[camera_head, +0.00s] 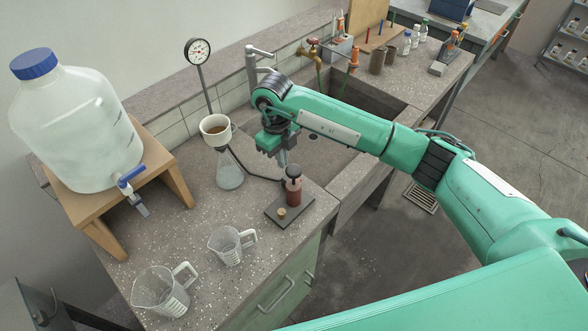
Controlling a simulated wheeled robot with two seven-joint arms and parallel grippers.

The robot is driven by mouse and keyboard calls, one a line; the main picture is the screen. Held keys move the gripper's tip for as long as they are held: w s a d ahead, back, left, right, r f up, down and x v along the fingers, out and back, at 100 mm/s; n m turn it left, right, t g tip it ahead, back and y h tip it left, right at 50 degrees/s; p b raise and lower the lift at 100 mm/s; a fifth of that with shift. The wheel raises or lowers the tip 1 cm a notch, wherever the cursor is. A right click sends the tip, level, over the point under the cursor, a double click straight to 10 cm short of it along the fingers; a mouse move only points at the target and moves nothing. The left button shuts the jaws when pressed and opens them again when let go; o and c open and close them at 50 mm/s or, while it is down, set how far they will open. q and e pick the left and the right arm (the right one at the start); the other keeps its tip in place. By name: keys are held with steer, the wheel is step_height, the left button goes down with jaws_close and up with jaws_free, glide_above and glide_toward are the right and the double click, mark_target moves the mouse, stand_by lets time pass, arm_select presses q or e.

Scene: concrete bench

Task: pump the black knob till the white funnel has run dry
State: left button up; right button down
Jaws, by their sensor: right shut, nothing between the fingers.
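The white funnel (217,138) sits on top of a clear conical flask (230,175) on the bench. Brown liquid shows inside the funnel. The black knob (293,171) tops a red-brown pump cylinder (293,194) on a dark base plate (310,206), right of the flask. A dark hose runs from the flask towards the pump. My right gripper (284,165) points down, shut and empty, with its fingertips close to the knob at its upper left. I cannot tell whether they touch the knob. My left gripper is not in view.
A pressure gauge (198,50) stands on a post behind the funnel. A large jug (75,130) on a wooden stand (165,180) is at left. Two clear measuring jugs (161,291) (226,246) stand in front. A sink (360,100) lies behind my right arm.

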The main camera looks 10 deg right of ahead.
step_height(320, 180, up, 13)
steer(key=w+b, duration=0.1)
steer(key=b, duration=0.2)
steer(key=shift+a+f, duration=0.15)
steer(key=shift+a, duration=0.25)
steer(key=shift+w+a+f, duration=0.1)
stand_by(0.6)
